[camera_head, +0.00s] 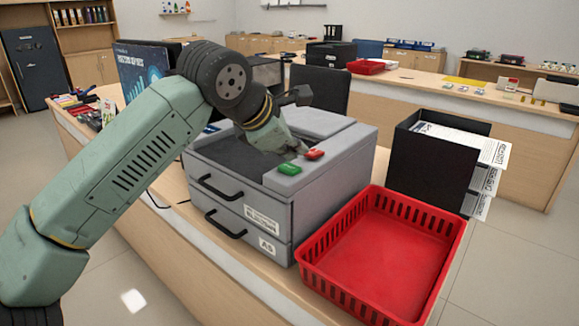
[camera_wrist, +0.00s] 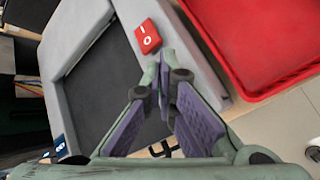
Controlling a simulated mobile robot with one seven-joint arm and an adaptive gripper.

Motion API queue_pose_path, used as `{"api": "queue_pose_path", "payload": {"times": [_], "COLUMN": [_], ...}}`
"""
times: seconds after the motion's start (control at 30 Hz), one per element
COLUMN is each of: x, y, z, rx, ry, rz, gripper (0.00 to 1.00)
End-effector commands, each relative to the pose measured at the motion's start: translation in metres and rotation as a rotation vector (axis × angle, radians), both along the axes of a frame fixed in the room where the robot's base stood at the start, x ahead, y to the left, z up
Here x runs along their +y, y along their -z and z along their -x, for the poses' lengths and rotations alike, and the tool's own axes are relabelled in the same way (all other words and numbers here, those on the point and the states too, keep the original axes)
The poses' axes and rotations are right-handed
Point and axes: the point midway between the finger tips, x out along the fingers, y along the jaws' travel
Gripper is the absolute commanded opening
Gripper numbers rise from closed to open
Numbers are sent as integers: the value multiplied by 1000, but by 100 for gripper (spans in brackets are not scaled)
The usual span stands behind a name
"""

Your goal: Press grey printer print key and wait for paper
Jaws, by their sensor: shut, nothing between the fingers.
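The grey printer (camera_head: 330,195) stands on the counter, with two drawers with black handles in its front. A green key (camera_head: 290,169) and a red key (camera_head: 315,154) sit on its top front edge strip. The wrist view shows the red key (camera_wrist: 148,37) with white I and O marks. My gripper (camera_head: 304,151) is shut and empty, pointing down over the printer top, just behind the two keys. In the wrist view my gripper's fingertips (camera_wrist: 164,62) are close beside the red key. The green key is not visible there; contact with either key cannot be told.
An empty red tray (camera_head: 440,225) stands right of the printer. Behind it is a black holder (camera_head: 405,170) with printed papers (camera_head: 465,140). A monitor (camera_head: 140,70) stands behind my arm at left. Another counter (camera_head: 480,100) lies beyond.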

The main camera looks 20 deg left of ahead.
Motion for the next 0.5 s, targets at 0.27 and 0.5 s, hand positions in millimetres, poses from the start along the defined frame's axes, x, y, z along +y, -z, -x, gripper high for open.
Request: {"api": "queue_pose_path", "payload": {"times": [0.27, 0.5], "x": [0, 0], "y": [8, 8], "z": [0, 0], "rx": [0, 0], "ry": [0, 0], "rz": [0, 0], "gripper": [0, 0]}}
